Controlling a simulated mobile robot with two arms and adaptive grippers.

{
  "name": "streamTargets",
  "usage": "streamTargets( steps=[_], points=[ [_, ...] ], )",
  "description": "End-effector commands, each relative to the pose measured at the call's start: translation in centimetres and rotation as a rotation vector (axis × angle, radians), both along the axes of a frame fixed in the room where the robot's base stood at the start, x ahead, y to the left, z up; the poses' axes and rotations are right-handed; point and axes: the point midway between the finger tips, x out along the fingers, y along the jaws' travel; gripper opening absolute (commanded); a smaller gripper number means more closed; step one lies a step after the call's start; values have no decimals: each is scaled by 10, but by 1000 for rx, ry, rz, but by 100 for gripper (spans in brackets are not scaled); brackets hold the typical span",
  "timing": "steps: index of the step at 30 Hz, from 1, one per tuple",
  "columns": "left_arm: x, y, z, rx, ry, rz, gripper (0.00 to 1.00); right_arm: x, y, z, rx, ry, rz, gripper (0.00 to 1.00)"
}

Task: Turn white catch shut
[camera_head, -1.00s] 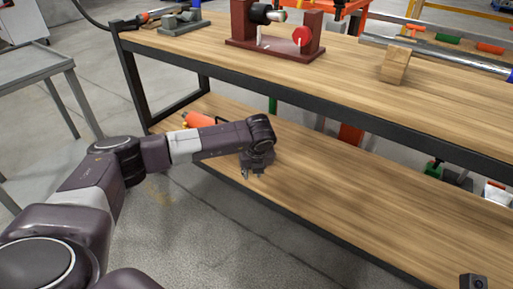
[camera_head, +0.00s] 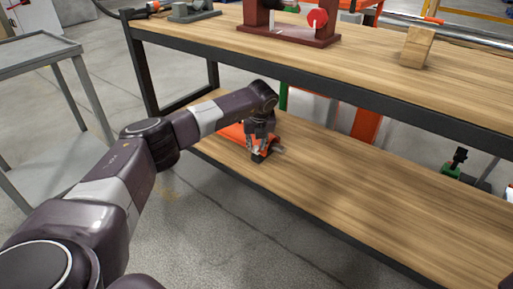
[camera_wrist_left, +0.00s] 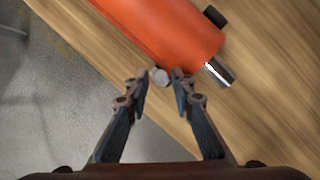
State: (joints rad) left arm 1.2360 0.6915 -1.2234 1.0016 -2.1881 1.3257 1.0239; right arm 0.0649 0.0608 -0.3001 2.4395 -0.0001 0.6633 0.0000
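An orange cylinder body (camera_wrist_left: 178,28), part of a screw jack, lies on the lower shelf near its front edge. In the head view its orange body (camera_head: 233,132) is partly hidden by my left arm. A small pale grey-white knob (camera_wrist_left: 160,77), which looks like the catch, sticks out at the side of the orange body. My left gripper (camera_wrist_left: 160,75) is open, its two fingertips on either side of the knob; I cannot tell whether they touch it. In the head view my left gripper (camera_head: 262,153) points down at the orange body. My right gripper is not in view.
A silver rod (camera_wrist_left: 218,74) extends from the orange body. A grey cart (camera_head: 40,55) stands left.

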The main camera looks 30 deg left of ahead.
Motion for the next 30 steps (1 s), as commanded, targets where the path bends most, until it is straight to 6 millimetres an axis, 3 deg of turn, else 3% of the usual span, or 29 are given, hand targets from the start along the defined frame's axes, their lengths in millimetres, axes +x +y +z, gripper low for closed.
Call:
streamTargets(
  steps=[9, 15, 28, 30],
  points=[
    [0, 0, 0, 0, 0, 0, 22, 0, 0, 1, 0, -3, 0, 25],
    [0, 0, -1, 0, 0, 0, 0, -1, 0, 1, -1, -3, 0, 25],
    [-1, 1, 1, 0, 2, -58, 0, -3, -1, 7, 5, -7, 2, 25],
    [-1, 1, 1, -1, 2, -94, 0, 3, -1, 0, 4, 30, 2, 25]
  ],
)
